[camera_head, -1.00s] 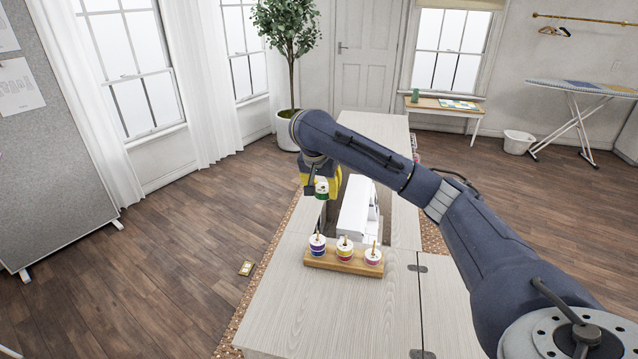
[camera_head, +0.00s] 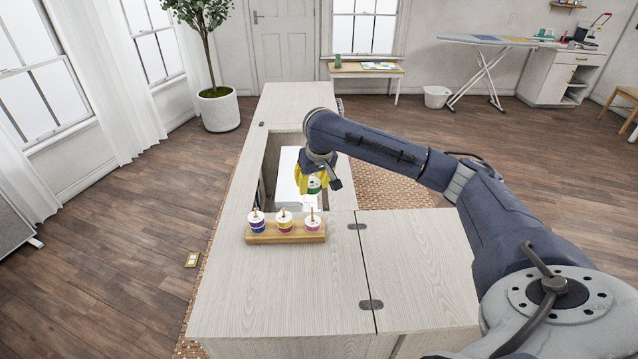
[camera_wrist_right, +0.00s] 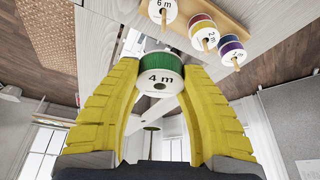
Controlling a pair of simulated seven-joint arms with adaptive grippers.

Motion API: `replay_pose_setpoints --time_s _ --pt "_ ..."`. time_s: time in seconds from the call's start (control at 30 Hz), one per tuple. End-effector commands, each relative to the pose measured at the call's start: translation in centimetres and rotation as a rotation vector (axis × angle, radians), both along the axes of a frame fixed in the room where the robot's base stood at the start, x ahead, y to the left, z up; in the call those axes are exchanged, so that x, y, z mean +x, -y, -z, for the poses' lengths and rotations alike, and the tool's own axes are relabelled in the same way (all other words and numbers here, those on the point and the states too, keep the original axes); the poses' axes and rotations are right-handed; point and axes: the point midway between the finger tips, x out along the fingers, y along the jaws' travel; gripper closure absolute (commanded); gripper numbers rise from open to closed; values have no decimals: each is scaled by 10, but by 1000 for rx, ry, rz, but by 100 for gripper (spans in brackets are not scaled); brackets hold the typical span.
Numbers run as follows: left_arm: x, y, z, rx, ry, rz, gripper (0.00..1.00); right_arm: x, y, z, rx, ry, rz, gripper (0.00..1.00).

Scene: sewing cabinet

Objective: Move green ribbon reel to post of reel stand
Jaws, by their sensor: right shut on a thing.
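My right gripper (camera_head: 312,186) is shut on the green ribbon reel (camera_head: 315,185), holding it in the air just behind the right end of the reel stand. In the wrist view the green reel (camera_wrist_right: 158,70) sits between the yellow fingertips, its white face marked "4 m" and its centre hole showing. The wooden reel stand (camera_head: 262,239) lies on the cabinet top; it also shows in the wrist view (camera_wrist_right: 236,24). Its posts carry a purple reel (camera_head: 257,224), a yellow-and-red reel (camera_head: 284,224) and a pink reel (camera_head: 312,226), with post tips sticking up. My left gripper is out of view.
The pale wooden cabinet (camera_head: 270,290) has an opening behind the stand, with a white sewing machine (camera_head: 287,170) in it, close to the held reel. Hinges (camera_head: 371,305) join a side leaf (camera_head: 420,260) at right. The cabinet top in front of the stand is clear.

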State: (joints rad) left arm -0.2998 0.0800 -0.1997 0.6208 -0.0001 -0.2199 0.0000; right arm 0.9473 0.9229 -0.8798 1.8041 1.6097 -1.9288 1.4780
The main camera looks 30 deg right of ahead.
Motion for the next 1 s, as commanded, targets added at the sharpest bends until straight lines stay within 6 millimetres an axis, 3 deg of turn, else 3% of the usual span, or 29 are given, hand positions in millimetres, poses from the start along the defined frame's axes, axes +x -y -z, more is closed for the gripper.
replay_pose_setpoints --time_s 0.27,0.63,1.0 --pt "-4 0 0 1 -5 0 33 0 -2 9 1 -8 -46 82" --pt "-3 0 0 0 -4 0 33 0 -2 51 1 -9 -45 82" --pt "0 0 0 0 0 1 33 0 -1 51 0 -7 -44 82"
